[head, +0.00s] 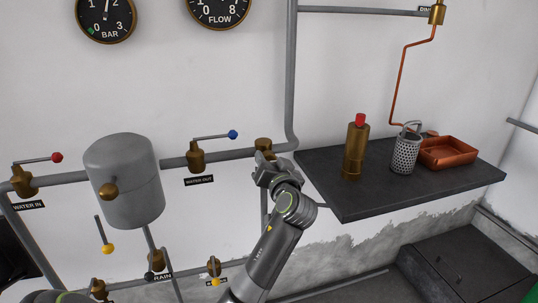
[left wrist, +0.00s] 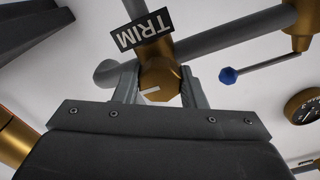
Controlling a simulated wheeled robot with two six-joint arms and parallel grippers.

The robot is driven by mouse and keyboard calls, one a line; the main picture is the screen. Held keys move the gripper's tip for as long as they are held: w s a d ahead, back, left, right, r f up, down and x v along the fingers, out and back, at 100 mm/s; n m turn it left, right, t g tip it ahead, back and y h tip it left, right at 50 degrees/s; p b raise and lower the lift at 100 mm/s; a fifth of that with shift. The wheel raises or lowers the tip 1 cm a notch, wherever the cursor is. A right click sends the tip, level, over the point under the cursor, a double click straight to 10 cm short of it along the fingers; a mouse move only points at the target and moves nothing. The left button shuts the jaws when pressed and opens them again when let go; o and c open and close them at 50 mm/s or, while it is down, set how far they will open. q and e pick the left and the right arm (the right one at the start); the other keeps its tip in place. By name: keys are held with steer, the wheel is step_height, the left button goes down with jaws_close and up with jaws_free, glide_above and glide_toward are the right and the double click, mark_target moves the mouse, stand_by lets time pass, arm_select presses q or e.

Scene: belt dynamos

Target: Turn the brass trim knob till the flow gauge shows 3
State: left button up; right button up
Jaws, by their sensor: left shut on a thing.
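The brass trim knob (head: 263,143) sits on the grey pipe to the right of the blue-handled valve. In the left wrist view the knob (left wrist: 160,80) has a white line on its face, under an upside-down TRIM label (left wrist: 145,31). My left gripper (head: 264,160) is shut on the knob, one finger on each side. The flow gauge (head: 219,10) is cut off by the top edge of the head view, and its needle is not visible. My right gripper is not in view.
A blue-handled water-out valve (head: 196,157) and a grey tank (head: 124,182) are to the left. A dark shelf (head: 345,205) at right carries a brass bottle (head: 355,150), a perforated canister (head: 405,155) and a copper tray (head: 448,153). A bar gauge (head: 106,17) hangs top left.

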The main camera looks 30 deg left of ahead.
arm_select(q)
steer(key=shift+r+m+p, duration=0.2)
steer(key=shift+m+p, duration=1)
steer(key=shift+p, duration=0.15)
steer(key=shift+m+p, duration=0.45)
steer(key=shift+m, duration=0.05)
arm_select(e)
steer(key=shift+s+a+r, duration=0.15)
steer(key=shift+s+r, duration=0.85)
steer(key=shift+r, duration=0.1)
arm_select(q)
steer(key=shift+f, duration=0.15)
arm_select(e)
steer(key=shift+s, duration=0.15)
arm_select(q)
steer(key=o, duration=1)
steer(key=shift+f, duration=0.1)
